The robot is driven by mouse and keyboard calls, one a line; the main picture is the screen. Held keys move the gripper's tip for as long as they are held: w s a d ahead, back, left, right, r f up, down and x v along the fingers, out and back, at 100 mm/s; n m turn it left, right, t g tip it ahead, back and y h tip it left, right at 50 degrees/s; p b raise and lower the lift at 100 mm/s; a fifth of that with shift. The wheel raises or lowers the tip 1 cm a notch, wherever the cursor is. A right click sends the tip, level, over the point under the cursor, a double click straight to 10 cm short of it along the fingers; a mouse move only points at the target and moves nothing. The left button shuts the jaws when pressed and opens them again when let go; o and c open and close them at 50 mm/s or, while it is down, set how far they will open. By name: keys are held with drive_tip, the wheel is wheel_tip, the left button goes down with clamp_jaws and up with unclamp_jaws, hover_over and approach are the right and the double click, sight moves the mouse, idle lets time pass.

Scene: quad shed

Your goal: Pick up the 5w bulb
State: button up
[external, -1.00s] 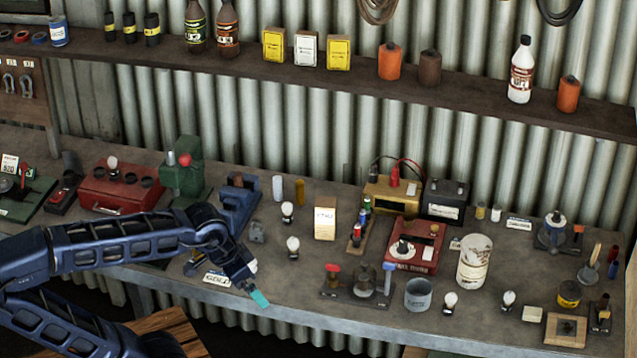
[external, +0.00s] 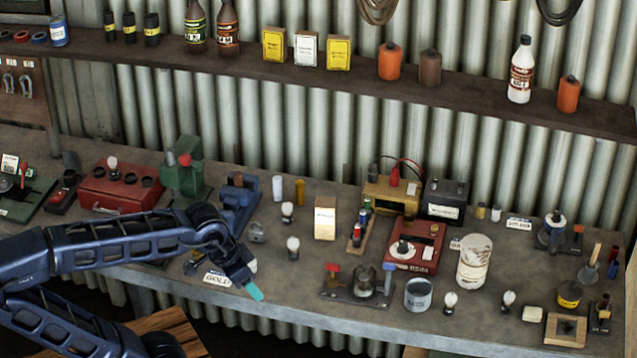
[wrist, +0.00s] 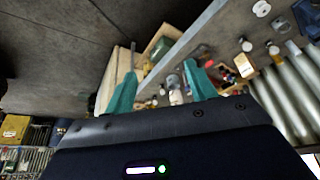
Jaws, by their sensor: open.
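Two more, a bulb (external: 450,301) and a bulb (external: 508,300), stand near the front on the right. My gripper (external: 256,292) is over the bench's front edge, apart from the bulbs. In the wrist view its teal fingers (wrist: 160,67) are spread and empty.
A stand with a red knob (external: 332,275) and a grey can (external: 418,294) are on the bench right of my gripper. A "GOLD" card (external: 217,279) lies close to my wrist. A red box (external: 118,187) stands at the back left. Bare bench lies around the nearest bulb.

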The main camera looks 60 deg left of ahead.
drive_tip(key=w+a+n+h, duration=0.2)
drive_tip(key=w+a+n, duration=0.3)
drive_tip(key=w+n, duration=0.55)
drive_tip(key=n+t, duration=0.4)
drive_tip(key=n, duration=1.9)
hover_over(291, 211)
drive_tip(key=s+a, duration=0.3)
drive_tip(key=s, duration=0.4)
wheel_tip(291, 211, down, 22)
drive_tip(key=r, duration=0.1)
drive_tip(key=x, duration=1)
drive_tip(key=shift+w, duration=0.5)
drive_tip(key=shift+c, duration=0.3)
drive_tip(key=c, duration=1)
